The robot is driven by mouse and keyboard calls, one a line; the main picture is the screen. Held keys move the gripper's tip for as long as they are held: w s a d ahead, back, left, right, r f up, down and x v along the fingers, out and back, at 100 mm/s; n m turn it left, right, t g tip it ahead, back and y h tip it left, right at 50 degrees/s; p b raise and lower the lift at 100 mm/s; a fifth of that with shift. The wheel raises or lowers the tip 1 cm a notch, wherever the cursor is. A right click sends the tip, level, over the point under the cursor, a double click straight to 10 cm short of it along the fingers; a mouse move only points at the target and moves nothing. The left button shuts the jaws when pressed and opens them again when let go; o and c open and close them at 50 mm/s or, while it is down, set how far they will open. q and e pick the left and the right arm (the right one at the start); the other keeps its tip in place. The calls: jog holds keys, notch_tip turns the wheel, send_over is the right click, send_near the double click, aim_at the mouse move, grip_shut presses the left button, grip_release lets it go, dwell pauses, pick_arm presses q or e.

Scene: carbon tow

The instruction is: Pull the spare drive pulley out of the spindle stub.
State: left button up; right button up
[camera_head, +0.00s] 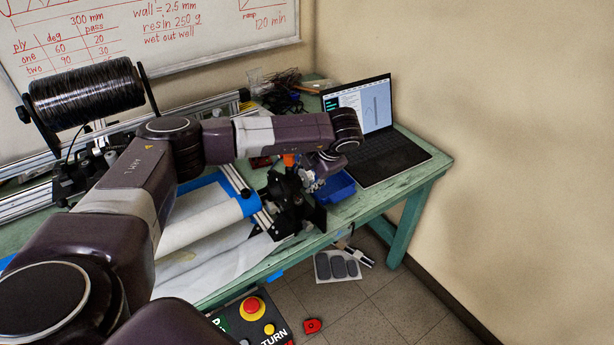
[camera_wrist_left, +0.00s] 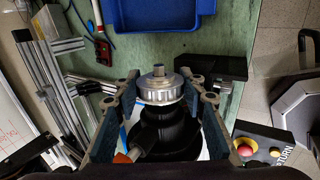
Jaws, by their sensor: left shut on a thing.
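The spare drive pulley (camera_wrist_left: 160,95), a silver toothed disc with a central hub, shows in the middle of the left wrist view. It sits above the black spindle stub (camera_wrist_left: 170,125); how far it is seated on the stub cannot be made out. My left gripper (camera_wrist_left: 159,78) has a finger on each side of the pulley's rim and is shut on it. In the head view my left gripper (camera_head: 318,170) is at the black winder end, mostly hidden behind the wrist. My right gripper shows in neither view.
A blue bin (camera_head: 339,187) stands close beside the gripper, with an open laptop (camera_head: 383,157) behind it on the green bench. Aluminium rails (camera_wrist_left: 50,75) run along the left in the wrist view.

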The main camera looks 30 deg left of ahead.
pick_arm(q)
jog(key=shift+w+d+r, duration=0.1)
jog(key=shift+w, duration=0.1)
jog(key=shift+c, duration=0.4)
jog(key=shift+w+d+b, duration=0.3)
jog(key=shift+w+b, duration=0.4)
jog(key=shift+w, duration=0.15)
jog(key=shift+w+d, duration=0.1)
jog(key=shift+w+d+b, duration=0.25)
jog(key=shift+w+b, duration=0.3)
jog(key=shift+w, duration=0.05)
jog(key=shift+w+d+b, duration=0.25)
jog(key=shift+w+b, duration=0.3)
jog(key=shift+w, duration=0.05)
